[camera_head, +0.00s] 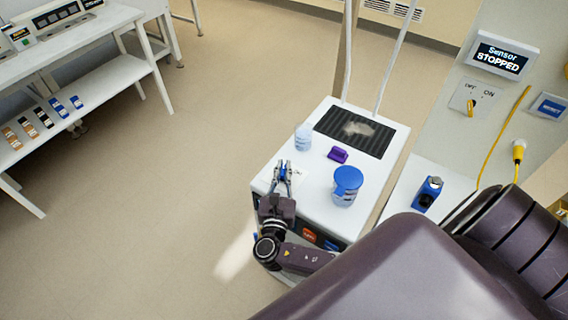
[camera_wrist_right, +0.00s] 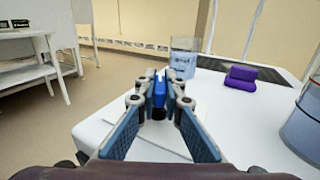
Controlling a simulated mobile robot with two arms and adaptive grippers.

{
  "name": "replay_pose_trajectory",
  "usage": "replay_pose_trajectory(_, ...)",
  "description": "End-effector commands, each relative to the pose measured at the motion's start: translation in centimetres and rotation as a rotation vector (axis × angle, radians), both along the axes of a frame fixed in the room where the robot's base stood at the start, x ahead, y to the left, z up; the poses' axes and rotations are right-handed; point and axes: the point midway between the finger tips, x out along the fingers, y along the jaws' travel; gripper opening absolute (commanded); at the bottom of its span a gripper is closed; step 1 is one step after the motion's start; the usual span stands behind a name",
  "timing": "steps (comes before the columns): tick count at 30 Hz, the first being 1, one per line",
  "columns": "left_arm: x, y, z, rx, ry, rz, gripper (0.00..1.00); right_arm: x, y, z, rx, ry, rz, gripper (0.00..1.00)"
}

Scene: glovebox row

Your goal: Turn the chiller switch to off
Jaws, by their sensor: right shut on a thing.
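The chiller (camera_head: 262,186) is a white box with a dark grille on top and hoses rising behind it. My right gripper (camera_head: 284,172) is over the near left part of its top, beside a pale plate (camera_head: 297,178). In the right wrist view the fingertips of my right gripper (camera_wrist_right: 160,95) are closed on a small blue upright handle (camera_wrist_right: 160,88), which I take to be the chiller switch. The fingers hide much of it, and I cannot read its setting. My left gripper is not in view.
A clear jar (camera_head: 303,138), a purple block (camera_head: 338,155) and a blue-lidded tub (camera_head: 347,186) stand on the chiller top. A wall panel at right has a yellow OFF/ON knob (camera_head: 470,104) and a display (camera_head: 500,58) reading "Sensor STOPPED". A white bench (camera_head: 100,85) stands far left.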

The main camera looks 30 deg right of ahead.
Motion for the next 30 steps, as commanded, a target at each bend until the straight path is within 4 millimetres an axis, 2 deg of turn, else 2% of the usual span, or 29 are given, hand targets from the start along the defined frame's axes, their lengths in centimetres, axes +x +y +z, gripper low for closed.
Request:
replay_pose_trajectory(7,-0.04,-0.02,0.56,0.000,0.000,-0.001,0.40,0.02,0.09,0.10,-0.001,-0.002,0.069,0.00)
replay_pose_trajectory(20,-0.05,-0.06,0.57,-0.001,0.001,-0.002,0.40,0.07,0.13,0.06,-0.001,-0.003,0.079,0.00)
replay_pose_trajectory(21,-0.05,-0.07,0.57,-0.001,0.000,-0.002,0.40,0.07,0.13,0.06,-0.001,-0.003,0.079,0.11)
replay_pose_trajectory(25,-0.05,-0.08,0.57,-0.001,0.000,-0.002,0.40,0.06,0.10,0.06,-0.001,-0.003,0.078,0.26)
replay_pose_trajectory(30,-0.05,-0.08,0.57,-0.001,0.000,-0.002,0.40,0.07,0.08,0.04,0.000,-0.002,0.077,0.26)
